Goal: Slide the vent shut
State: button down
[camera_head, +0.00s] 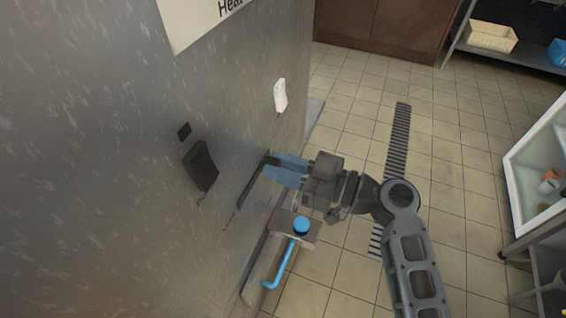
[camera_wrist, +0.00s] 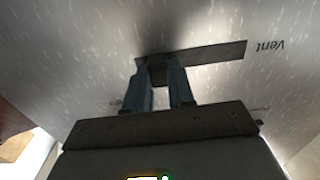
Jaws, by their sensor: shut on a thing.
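The vent is a dark, narrow slot (camera_wrist: 215,53) in the scratched metal wall, with an upside-down "Vent" label at its right end in the wrist view. A small dark tab (camera_wrist: 158,61) stands at the slot's left end there. My gripper (camera_wrist: 161,78) is shut on this tab, one blue-grey finger on each side. In the head view my gripper (camera_head: 272,171) reaches the wall from the right, with its fingertips against the dark slot (camera_head: 252,188). The fingers hide part of the tab.
A black switch (camera_head: 201,165) and a white switch (camera_head: 280,95) sit on the wall. Below my gripper are a blue knob (camera_head: 301,225) and a blue handle (camera_head: 282,264). A white sink (camera_head: 522,180) stands at the right.

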aim_at(242, 199)
jog(key=s+a, duration=0.1)
jog(key=s, duration=0.1)
jog(key=s+a+b, duration=0.1)
jog(key=s, duration=0.2)
jog(key=s+a, duration=0.1)
jog(key=s, duration=0.2)
jog(key=shift+f+b, duration=0.1)
jog(key=shift+b, duration=0.25)
jog(key=c, duration=1)
grip_release()
jog(key=shift+s, duration=0.1)
jog(key=shift+o, duration=0.2)
jog(key=shift+d, duration=0.15)
jog(key=b+v, duration=0.1)
jog(key=v, duration=0.6)
jog(key=shift+d, duration=0.25)
jog(key=shift+s, duration=0.1)
